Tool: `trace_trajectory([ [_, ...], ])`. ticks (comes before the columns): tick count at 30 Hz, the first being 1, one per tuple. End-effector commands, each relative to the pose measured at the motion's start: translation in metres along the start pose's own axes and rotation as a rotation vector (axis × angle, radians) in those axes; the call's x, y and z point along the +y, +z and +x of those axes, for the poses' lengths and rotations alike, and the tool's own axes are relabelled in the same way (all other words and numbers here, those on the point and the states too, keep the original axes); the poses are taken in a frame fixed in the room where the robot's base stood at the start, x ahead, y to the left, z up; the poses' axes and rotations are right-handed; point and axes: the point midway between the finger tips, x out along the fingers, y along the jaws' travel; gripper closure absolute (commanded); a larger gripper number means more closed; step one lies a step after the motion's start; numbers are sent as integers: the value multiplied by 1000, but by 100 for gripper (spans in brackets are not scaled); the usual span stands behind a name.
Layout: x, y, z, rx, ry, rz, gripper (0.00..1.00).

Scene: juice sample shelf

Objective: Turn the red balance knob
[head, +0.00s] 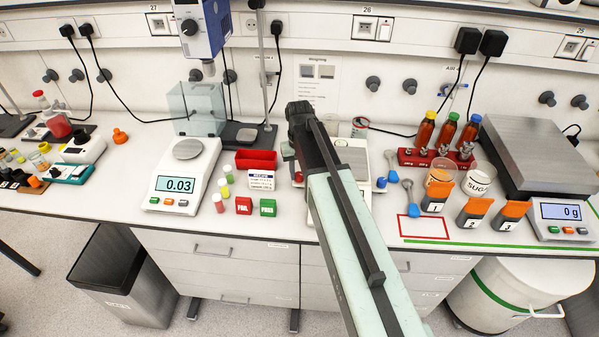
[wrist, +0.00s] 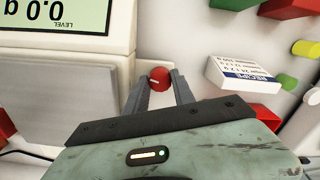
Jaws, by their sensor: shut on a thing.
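The red balance knob (wrist: 160,77) shows in the wrist view beside the white balance (wrist: 75,75), with a pale mark on its face. My gripper (wrist: 159,82) has its two grey fingers closed on either side of the knob, with the tips at it. The balance display (wrist: 60,18) appears upside down and reads 0.0 g. In the head view my arm covers much of this balance (head: 350,158); a red knob (head: 298,177) shows just left of the arm. The fingertips are hidden there.
Recipe box (head: 262,180), red tray (head: 256,160), red block (head: 243,205) and green block (head: 267,207) stand left of the arm. Another balance (head: 183,178) reads 0.03. Right are blue scoops (head: 408,190), a bottle rack (head: 432,158) and a large scale (head: 535,150).

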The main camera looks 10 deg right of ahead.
Motion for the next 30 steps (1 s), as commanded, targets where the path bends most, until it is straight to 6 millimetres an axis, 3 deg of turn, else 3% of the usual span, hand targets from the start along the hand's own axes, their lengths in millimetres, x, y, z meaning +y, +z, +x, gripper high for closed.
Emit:
trace_trajectory([
  [1,0,0,0,-1,-1,0,100],
  [2,0,0,0,-1,-1,0,67],
  [4,0,0,0,-1,0,0,48],
  [17,0,0,-8,0,0,0,48],
  [30,1,0,-78,-1,0,0,48],
])
